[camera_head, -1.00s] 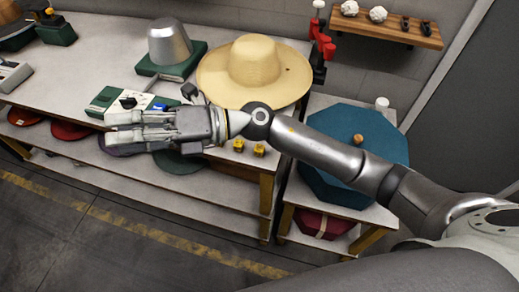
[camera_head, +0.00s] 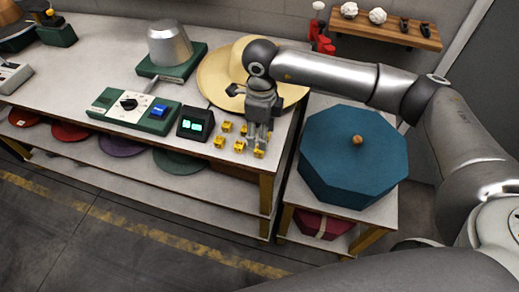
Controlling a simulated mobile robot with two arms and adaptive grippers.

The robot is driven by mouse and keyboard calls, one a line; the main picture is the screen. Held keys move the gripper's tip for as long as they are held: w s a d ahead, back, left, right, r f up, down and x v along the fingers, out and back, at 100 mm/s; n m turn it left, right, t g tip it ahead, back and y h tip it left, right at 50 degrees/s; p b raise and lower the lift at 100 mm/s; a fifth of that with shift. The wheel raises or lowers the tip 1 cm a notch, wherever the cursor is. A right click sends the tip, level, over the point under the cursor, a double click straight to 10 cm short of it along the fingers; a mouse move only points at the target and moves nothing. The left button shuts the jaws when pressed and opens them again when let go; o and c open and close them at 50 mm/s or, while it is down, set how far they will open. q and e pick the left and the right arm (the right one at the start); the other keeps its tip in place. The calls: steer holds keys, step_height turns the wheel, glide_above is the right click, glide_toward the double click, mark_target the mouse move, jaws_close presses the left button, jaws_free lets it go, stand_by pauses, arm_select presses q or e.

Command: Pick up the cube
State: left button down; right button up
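Several small yellow cubes lie in a cluster near the front right of the grey table; one cube (camera_head: 219,142) is at the cluster's left and another cube (camera_head: 239,146) is nearer the middle. My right gripper (camera_head: 258,142) points down over the right side of the cluster, beside the rightmost cube (camera_head: 259,153). Its fingers partly hide the cubes there, and I cannot tell whether they touch or hold one. The finger gap is too small to judge. My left gripper is not in view.
A black box with a green display (camera_head: 196,123) stands left of the cubes, beside a green control panel (camera_head: 135,110). A straw hat (camera_head: 222,75) lies behind, next to a metal hat form (camera_head: 169,44). A blue octagonal box (camera_head: 350,165) stands on the right-hand table.

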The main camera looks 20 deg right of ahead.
mark_target(260, 152)
step_height(260, 152, down, 3)
steer(key=shift+r, duration=0.1)
steer(key=shift+w+a+f+p, duration=0.1)
steer(key=shift+f+p, duration=0.15)
steer(key=shift+p, duration=0.25)
steer(key=f, duration=0.1)
steer(key=f+p, duration=0.1)
steer(key=f, duration=0.2)
steer(key=shift+w+a+p, duration=0.2)
steer(key=shift+w+p, duration=0.15)
steer(key=shift+p, duration=0.05)
steer(key=shift+f, duration=0.35)
steer(key=c, duration=0.8)
